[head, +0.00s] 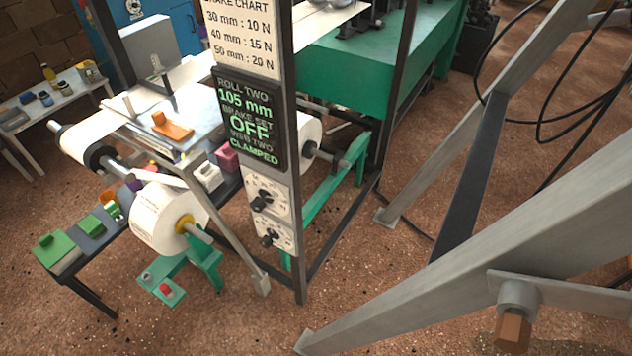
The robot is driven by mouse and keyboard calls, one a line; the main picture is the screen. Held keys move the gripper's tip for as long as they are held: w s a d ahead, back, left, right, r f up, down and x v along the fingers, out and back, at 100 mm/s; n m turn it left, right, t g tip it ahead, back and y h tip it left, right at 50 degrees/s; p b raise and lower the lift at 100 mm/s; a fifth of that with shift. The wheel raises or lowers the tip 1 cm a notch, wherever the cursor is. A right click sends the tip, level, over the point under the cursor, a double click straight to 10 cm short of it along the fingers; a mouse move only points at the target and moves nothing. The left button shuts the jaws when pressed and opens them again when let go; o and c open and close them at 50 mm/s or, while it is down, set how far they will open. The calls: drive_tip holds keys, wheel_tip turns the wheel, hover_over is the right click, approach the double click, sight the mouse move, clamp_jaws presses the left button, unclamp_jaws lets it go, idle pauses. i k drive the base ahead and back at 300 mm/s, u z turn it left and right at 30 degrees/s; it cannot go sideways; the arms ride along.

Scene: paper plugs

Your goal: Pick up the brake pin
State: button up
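No part is clearly marked as the brake pin. Two white plates on the dark post carry dark knob-like parts, the upper one (262,202) and the lower one (270,239); I cannot tell whether either is the pin. Above them a display (249,120) reads roll two 105 mm, brake set OFF, web two CLAMPED. A brake chart (241,35) lists 30 mm: 10 N, 40 mm: 15 N, 50 mm: 20 N. A white paper roll (160,217) sits on a shaft left of the post. My gripper is not in view.
A narrow bench (90,243) with green blocks stands at the left. A green stand (205,262) is below the roll. Grey sloping beams (440,160) and black cables (545,115) fill the right side. Brown floor (230,325) is open in front.

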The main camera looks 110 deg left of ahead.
sight(165, 288)
drive_tip(key=u, duration=4.9)
drive_tip(key=i, duration=1.65)
drive_tip(key=z, duration=0.05)
